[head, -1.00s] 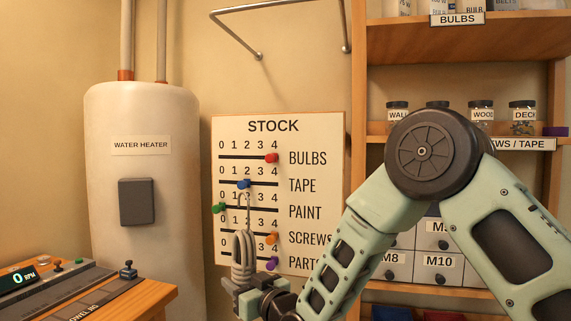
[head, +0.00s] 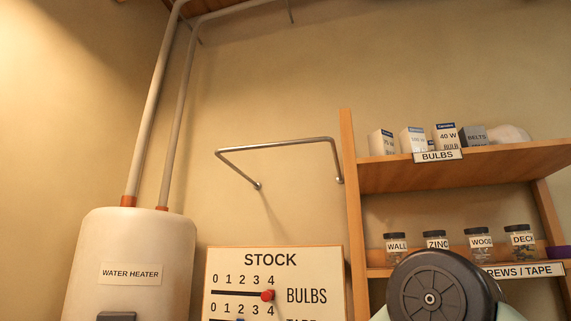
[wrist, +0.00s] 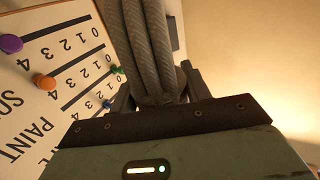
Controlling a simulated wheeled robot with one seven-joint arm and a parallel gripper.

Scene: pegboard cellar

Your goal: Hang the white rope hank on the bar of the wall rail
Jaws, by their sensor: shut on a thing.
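The wall rail (head: 278,145) is a bent metal bar in the head view, fixed to the wall by two ends above the stock board. Its front bar stands out from the wall and is bare. The rope hank (wrist: 150,45) fills the upper middle of the wrist view as thick grey-looking strands. My gripper (wrist: 150,100) is shut on the hank, with a finger on each side of the strands. The gripper and hank are outside the head view now. The hank's upper end is not clear in the wrist view.
The stock board (head: 222,262) hangs below the rail, its sliders also close by in the wrist view. A shelf unit (head: 347,190) with bulb boxes and jars stands right of the rail. A water heater (head: 135,245) with pipes stands left. The wall around the rail is clear.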

